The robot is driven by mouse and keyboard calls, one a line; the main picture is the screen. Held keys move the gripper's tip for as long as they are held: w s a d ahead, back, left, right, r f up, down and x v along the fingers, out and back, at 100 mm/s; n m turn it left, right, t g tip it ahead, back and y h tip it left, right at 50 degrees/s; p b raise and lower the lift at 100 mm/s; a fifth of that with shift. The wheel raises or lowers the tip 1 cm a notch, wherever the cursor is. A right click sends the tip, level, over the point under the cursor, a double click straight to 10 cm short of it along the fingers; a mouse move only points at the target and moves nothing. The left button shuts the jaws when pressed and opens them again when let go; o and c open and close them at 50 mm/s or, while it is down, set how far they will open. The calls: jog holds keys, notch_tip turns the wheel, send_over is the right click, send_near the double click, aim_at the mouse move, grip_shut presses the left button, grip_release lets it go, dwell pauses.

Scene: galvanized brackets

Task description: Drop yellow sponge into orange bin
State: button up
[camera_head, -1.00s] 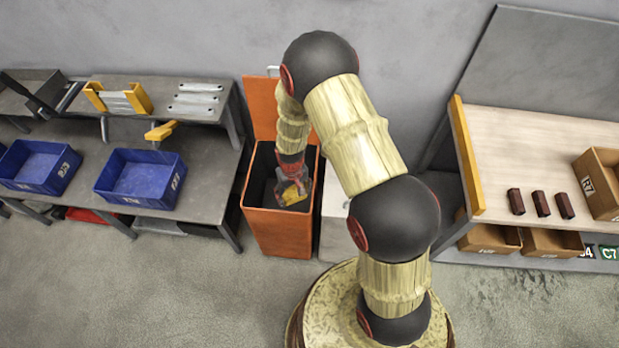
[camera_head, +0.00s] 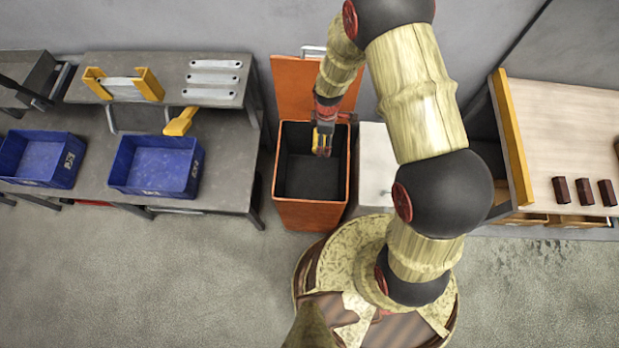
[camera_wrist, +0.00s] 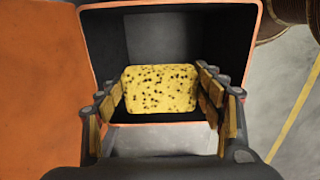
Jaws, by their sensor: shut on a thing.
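The yellow sponge (camera_wrist: 160,88), speckled with dark spots, is held between the two fingers of my gripper (camera_wrist: 166,92) in the wrist view. In the head view my gripper (camera_head: 323,140) points down at the orange bin (camera_head: 309,214), over its opening near the back right. The bin's lid stands open at the back, and its dark inside looks empty where I can see it. In the wrist view the bin's orange rim (camera_wrist: 262,20) frames the sponge. In the head view the sponge is small and mostly hidden by the fingers. I cannot tell its exact height against the rim.
A grey workbench (camera_head: 235,150) with blue bins (camera_head: 157,168) stands left of the orange bin. A white box (camera_head: 375,165) is close on its right. A wooden-topped bench (camera_head: 560,130) with dark red blocks (camera_head: 584,191) is further right. The floor in front is clear.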

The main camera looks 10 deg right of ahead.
jog(key=n, duration=0.1)
jog(key=a+n, duration=0.1)
jog(key=n, duration=0.1)
jog(key=shift+s+a+r, duration=0.15)
jog(key=shift+a+r, duration=0.05)
jog(key=shift+r, duration=0.15)
jog(key=shift+a+f+n, duration=0.1)
jog(key=shift+n, duration=0.2)
notch_tip(320, 180, down, 6)
jog(key=b, duration=0.4)
jog(key=o, duration=1.3)
jog(key=shift+o, duration=0.6)
jog(key=shift+r, duration=0.2)
notch_tip(320, 180, up, 12)
jog(key=shift+f, duration=0.1)
